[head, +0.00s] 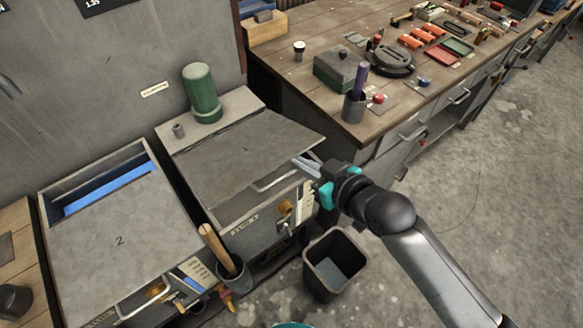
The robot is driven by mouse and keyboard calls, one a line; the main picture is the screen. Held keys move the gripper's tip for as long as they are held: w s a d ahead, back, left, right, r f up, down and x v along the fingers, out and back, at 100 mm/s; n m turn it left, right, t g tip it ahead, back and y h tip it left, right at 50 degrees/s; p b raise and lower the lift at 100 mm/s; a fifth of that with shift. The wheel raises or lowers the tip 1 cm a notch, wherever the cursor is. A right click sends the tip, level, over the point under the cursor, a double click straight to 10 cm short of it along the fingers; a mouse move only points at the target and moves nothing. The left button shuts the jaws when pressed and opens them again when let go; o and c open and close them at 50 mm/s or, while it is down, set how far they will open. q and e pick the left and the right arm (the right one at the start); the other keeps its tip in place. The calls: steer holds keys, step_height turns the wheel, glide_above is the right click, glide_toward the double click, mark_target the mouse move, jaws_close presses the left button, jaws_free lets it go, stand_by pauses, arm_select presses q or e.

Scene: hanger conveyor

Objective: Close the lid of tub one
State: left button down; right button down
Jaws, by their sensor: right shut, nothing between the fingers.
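Tub one (262,228) is the grey metal tub in the middle. Its flat grey lid (235,150) bears a faint mark and has a bar handle (275,181) at the front edge. The lid covers the top of the tub, and its right corner juts out past the body; I cannot tell if it lies fully flat. My right gripper (306,166) is shut and empty at the lid's front right edge, right of the handle; whether it touches the lid is unclear. My left gripper is out of view.
Tub two (45,218), left, has its lid partly open over something blue. A green cylinder (202,95) stands behind lid one. A dark bin (309,262) and a pot with a wooden handle (231,277) stand in front. A cluttered workbench (290,75) is at right.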

glide_above(292, 171)
steer(key=s+a, duration=0.1)
step_height(292, 171, down, 2)
steer(key=shift+f, duration=0.2)
steer(key=shift+s+d+f+b, duration=0.15)
steer(key=shift+f, duration=0.5)
steer(key=shift+s+d+f+b, duration=0.1)
steer(key=shift+s+f+b, duration=0.05)
steer(key=shift+f, duration=0.45)
steer(key=shift+s+d+f+b, duration=0.15)
steer(key=shift+f, duration=0.5)
